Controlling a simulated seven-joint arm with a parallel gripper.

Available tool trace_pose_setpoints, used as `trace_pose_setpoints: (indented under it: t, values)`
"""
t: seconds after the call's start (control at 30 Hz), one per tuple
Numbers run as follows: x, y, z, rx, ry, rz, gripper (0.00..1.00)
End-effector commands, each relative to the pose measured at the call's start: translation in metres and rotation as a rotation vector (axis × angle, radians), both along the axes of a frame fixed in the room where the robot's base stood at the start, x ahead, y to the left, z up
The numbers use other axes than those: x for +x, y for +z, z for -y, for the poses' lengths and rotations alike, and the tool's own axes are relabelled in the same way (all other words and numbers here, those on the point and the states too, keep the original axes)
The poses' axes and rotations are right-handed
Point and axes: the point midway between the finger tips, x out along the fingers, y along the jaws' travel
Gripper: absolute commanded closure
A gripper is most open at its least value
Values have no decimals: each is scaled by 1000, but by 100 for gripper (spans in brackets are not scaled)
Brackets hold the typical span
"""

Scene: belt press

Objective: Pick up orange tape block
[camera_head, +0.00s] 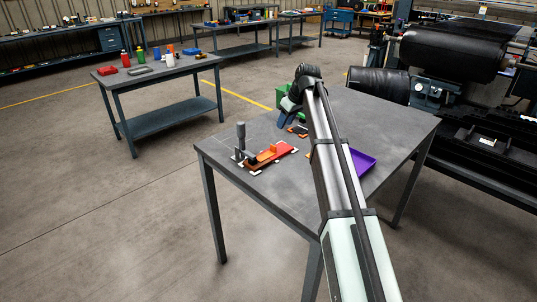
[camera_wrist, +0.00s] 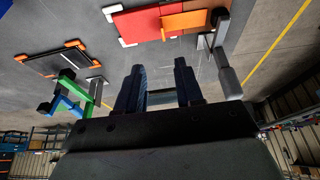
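A small bright orange block (camera_head: 272,149), which looks like the orange tape block, sits on a red and brown-orange flat piece (camera_head: 284,150) on the grey table. In the wrist view the orange block (camera_wrist: 185,21) is near the top edge, right of the red part (camera_wrist: 128,27). My gripper (camera_wrist: 158,88) is open, its two blue fingers apart with nothing between them. In the head view my gripper (camera_head: 287,113) hangs above the table, behind and to the right of the block, apart from it.
A dark upright clamp (camera_head: 241,138) stands close beside the orange block. A green object (camera_head: 284,95) and a dark plate with orange corners (camera_wrist: 62,58) are near my gripper. A purple tray (camera_head: 362,161) lies right of my arm. The table's left rear is bare.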

Motion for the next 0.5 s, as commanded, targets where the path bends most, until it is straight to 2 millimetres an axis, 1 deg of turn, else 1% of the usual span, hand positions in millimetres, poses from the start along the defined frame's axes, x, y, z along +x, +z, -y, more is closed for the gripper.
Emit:
trace_pose_setpoints:
  t: [0.07, 0.17, 0.4, 0.5]
  values:
    - [-1, -2, 4, -14, -8, -14, 64]
    - [0, -11, 2, -19, -11, -19, 64]
    - [11, -49, -10, -17, -9, -20, 64]
    - [15, -62, -14, -18, -8, -18, 64]
